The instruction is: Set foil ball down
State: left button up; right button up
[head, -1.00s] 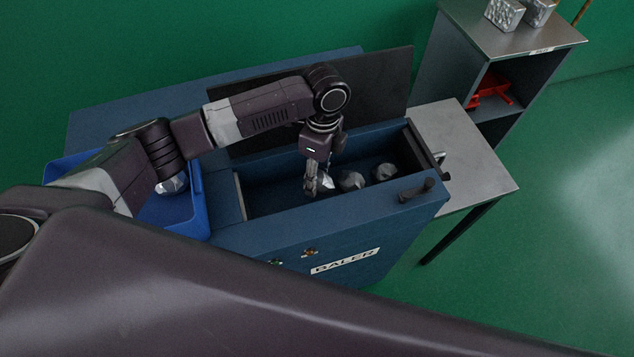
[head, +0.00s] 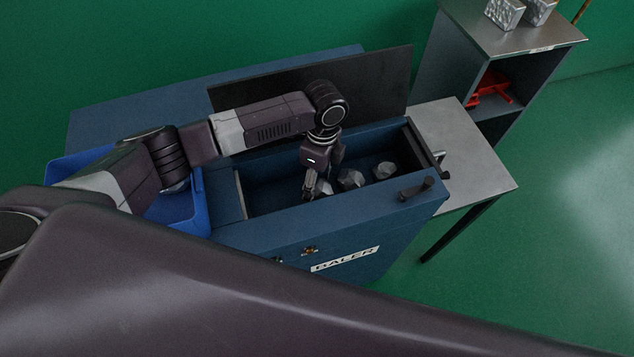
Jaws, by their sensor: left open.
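Three crumpled foil balls lie in a row inside the open chamber of the blue baler (head: 290,232). The left foil ball (head: 325,187) is right at the fingers of my left gripper (head: 318,188) and partly hidden by them. The middle foil ball (head: 351,179) and the right foil ball (head: 385,170) lie clear of the gripper. My left gripper points down into the chamber with its jaws open. I cannot tell whether a finger still touches the left ball. My right gripper is not in view.
A blue bin (head: 180,217) with a foil ball partly hidden by my arm stands at the left. The dark lid (head: 375,80) stands up behind the chamber. A metal side table (head: 465,150) and a shelf unit (head: 440,60) with foil blocks on top (head: 505,12) are at the right.

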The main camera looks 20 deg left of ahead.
pick_arm(q)
jog(key=shift+r, duration=0.2)
jog(key=shift+w+r, duration=0.15)
jog(key=shift+r, duration=0.2)
notch_tip(320, 180, up, 11)
jog(key=w+b, duration=0.1)
jog(key=b, duration=0.1)
jog(key=shift+w+d+b, duration=0.15)
jog(key=shift+w+b, duration=0.05)
jog(key=shift+b, duration=0.1)
jog(key=shift+r, duration=0.1)
